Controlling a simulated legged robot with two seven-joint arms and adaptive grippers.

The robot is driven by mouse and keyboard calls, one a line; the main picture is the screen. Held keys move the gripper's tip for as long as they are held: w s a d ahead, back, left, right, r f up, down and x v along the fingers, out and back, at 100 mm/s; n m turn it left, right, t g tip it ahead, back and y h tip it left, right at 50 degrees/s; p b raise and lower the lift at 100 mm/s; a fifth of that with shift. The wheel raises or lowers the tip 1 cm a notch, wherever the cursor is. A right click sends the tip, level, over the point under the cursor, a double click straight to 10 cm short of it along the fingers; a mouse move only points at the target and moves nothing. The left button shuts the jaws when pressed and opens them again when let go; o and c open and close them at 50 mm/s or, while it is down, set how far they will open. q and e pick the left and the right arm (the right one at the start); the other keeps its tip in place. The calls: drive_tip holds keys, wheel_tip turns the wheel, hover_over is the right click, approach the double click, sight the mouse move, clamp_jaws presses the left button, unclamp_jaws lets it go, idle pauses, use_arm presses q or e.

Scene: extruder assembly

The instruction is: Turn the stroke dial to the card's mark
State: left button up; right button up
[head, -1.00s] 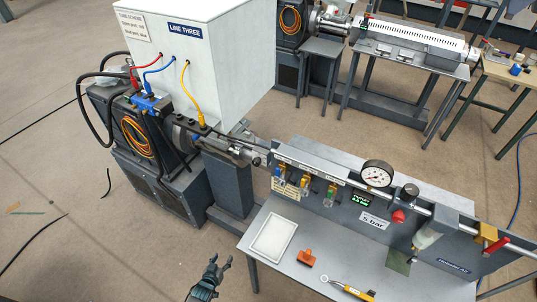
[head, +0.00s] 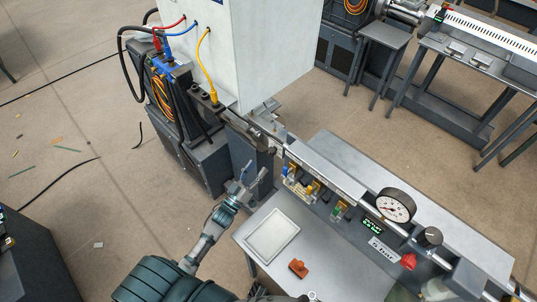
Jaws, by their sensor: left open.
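A dark round knob (head: 430,237) stands on the bench panel at the right, just right of the white pressure gauge (head: 396,205). I cannot tell for sure that it is the stroke dial, and its pointer is too small to read. A pale card (head: 381,249) with dark print is on the panel's front face, below the small green display (head: 372,226). My left gripper (head: 254,172) is open and empty, left of the bench, well apart from the knob. My right gripper is not in view.
A white tray (head: 272,236) and an orange part (head: 298,268) lie on the grey bench top. Coloured valves (head: 300,186) line the panel, and a red knob (head: 408,261) sits below the dark one. A big white cabinet (head: 262,50) stands behind my gripper.

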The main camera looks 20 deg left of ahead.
sight(269, 154)
use_arm(q)
drive_tip(key=x, duration=0.4)
drive_tip(key=d+x, duration=0.1)
drive_tip(key=x, duration=0.2)
drive_tip(key=shift+f+p, duration=0.3)
drive_tip(key=shift+p, duration=0.1)
drive_tip(key=shift+w+d+r, duration=0.1)
drive_tip(key=shift+w, duration=0.2)
drive_tip(key=shift+a, duration=0.5)
drive_tip(key=c, duration=0.6)
drive_tip(key=shift+s+d, duration=0.1)
drive_tip(key=c, duration=0.4)
drive_tip(key=shift+d, duration=0.2)
clamp_jaws()
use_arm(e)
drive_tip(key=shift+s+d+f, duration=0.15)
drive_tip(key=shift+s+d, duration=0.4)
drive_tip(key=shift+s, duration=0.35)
